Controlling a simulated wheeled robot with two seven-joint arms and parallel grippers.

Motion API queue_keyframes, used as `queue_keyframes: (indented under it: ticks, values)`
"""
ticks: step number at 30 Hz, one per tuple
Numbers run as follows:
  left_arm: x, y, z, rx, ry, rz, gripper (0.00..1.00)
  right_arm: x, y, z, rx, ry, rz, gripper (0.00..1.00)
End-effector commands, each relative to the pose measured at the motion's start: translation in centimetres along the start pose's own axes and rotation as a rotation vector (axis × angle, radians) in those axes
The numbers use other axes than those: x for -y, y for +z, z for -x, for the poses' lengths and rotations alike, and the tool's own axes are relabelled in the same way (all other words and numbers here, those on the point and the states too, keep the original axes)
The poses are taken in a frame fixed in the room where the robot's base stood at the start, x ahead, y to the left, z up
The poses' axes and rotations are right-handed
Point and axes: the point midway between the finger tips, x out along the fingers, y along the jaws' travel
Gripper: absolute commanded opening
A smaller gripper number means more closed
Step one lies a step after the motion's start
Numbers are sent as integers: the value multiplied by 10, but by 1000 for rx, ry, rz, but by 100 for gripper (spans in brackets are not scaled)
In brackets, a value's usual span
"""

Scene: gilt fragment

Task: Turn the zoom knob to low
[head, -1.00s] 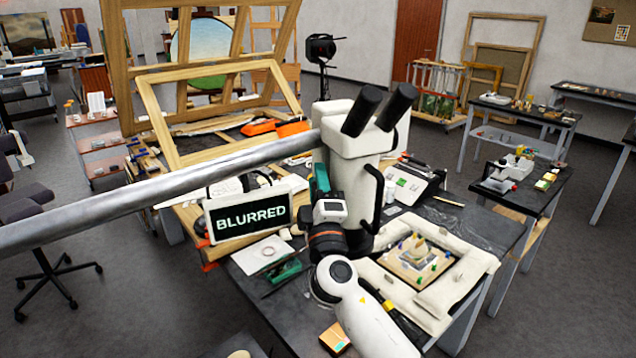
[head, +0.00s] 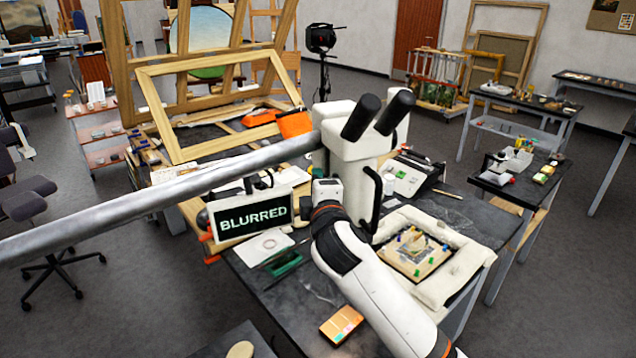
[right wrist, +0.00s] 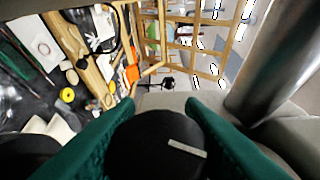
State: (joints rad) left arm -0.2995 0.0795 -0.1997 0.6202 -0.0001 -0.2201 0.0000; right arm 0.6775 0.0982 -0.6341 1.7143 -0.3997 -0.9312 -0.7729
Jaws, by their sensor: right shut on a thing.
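The white stereo microscope (head: 362,145) with two black eyepieces hangs from a thick metal boom over the table. Its black zoom knob (right wrist: 150,140), with a pale line mark pointing to the right and slightly down, shows large in the right wrist view. My right gripper (right wrist: 162,112) has its green fingers on either side of this knob, shut on it. In the head view my right arm reaches up to the microscope and its wrist hides the fingertips and knob. A small screen (head: 253,212) reads "BLURRED". My left gripper is not in view.
A padded tray (head: 462,262) with a pinned fragment lies right of the microscope. The metal boom (head: 160,195) crosses from the left. Wooden frames (head: 150,85) stand behind. An orange-and-tan box (head: 341,325) sits near the table's front.

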Motion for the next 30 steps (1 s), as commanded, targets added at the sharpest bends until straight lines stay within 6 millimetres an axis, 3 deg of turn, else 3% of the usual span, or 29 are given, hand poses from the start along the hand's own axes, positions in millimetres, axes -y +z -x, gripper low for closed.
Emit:
queue_keyframes:
  ticks: [9, 23, 24, 27, 30]
  values:
    - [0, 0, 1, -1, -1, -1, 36, -2, 0, 0, -8, 100, 25, 13]
    - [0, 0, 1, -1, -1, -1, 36, -2, 0, 0, -10, 112, 27, 13]
    - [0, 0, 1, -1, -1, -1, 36, -2, 0, 0, -10, 111, 27, 42]
    - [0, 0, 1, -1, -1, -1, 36, -2, 0, 0, -10, 111, 27, 57]
    - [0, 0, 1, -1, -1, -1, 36, -2, 0, 0, -10, 110, 27, 57]
